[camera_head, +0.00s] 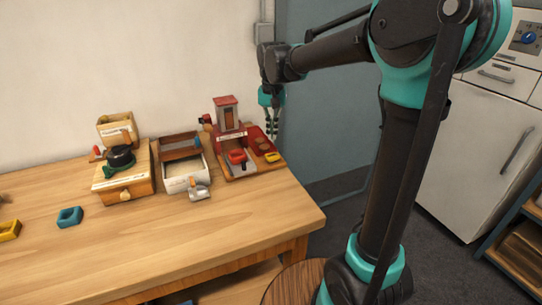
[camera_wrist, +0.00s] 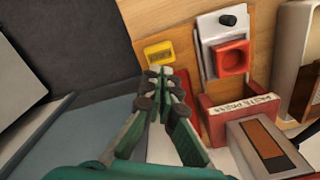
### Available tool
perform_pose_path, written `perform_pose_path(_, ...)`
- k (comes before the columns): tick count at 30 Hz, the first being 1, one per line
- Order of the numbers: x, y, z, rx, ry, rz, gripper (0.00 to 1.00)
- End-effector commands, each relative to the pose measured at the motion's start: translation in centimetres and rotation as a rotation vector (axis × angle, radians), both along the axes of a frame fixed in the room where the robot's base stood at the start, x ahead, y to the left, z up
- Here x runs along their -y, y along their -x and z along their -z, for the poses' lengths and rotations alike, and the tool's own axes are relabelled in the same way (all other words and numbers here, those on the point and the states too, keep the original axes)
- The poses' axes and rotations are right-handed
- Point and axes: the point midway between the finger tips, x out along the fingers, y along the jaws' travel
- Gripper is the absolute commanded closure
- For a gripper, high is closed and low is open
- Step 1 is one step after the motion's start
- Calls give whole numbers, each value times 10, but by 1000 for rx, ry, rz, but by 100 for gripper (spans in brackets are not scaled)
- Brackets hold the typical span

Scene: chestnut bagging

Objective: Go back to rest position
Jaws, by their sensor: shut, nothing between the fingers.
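My gripper (camera_head: 272,125) hangs at the end of my raised arm, just off the right end of the wooden table (camera_head: 190,238). In the wrist view my gripper (camera_wrist: 163,88) points down with its fingertips together and nothing between them. Below it in that view is the table's edge, with a red and wood station (camera_wrist: 232,120) that has a handwritten label. That red station (camera_head: 228,115) also stands at the right end of the table in the head view. My gripper appears apart from it, though the exact gap is hard to tell.
A white-trayed station (camera_head: 185,182) and a wooden box with a dark round top (camera_head: 122,160) stand further left. A teal block (camera_head: 69,216) and a yellow block (camera_head: 9,231) lie on the table. White cabinets (camera_head: 470,150) stand at the right. The table's front is clear.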

Motion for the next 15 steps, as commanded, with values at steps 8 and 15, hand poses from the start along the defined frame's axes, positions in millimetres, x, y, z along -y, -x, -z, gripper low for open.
perform_pose_path(8,0,0,-3,0,0,0,100)
perform_pose_path(15,19,10,9,24,-8,-5,100)
